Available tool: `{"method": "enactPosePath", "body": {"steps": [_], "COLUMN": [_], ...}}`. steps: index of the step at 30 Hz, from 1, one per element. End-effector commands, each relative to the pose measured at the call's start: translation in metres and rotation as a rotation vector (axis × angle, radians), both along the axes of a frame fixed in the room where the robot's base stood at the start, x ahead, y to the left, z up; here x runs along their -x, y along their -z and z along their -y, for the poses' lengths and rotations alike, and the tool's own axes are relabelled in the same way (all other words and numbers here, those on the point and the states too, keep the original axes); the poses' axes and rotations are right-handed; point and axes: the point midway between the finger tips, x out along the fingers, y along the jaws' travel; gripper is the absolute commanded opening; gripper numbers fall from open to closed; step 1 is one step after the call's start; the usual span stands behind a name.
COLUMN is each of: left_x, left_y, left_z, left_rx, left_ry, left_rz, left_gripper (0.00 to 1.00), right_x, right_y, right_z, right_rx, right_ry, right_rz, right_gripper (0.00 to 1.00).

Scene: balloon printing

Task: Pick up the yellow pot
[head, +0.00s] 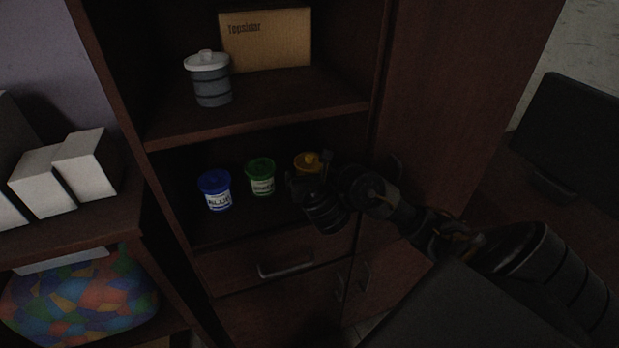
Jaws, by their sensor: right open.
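The yellow pot (306,164) stands on the lower open shelf of the dark wooden cabinet, at the right end of a row of pots. Its lid and upper part show; its lower part is hidden behind my right gripper. My right gripper (308,178) is open, in front of the yellow pot and overlapping it in the picture. I cannot tell whether the fingers touch the pot. My left gripper is not in view.
A green pot (261,177) and a blue pot (215,190) stand left of the yellow pot. The shelf above (270,108) holds a grey lidded container (210,80) and a cardboard box (266,40). The cabinet's right side and a drawer handle (286,268) are near my arm.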

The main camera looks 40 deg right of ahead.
Motion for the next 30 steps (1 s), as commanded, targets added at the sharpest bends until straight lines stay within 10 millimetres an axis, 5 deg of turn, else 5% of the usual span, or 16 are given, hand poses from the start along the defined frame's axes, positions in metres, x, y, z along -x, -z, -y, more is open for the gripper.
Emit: {"method": "enactPosePath", "body": {"steps": [6,18,30], "left_x": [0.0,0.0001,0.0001], "left_y": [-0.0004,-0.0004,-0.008], "left_z": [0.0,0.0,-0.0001], "left_rx": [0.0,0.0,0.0], "left_ry": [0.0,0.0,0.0], "left_rz": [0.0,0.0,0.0], "left_gripper": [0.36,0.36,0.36], "right_x": [-0.0003,-0.0001,-0.0003], "right_y": [-0.0002,-0.0001,-0.0083], "right_z": [0.0001,0.0001,0.0], "right_rx": [-0.001,-0.001,0.001], "right_ry": [0.0,0.0,0.0], "right_rz": [-0.001,-0.001,0.001], "right_gripper": [0.88,0.36,0.35]}}
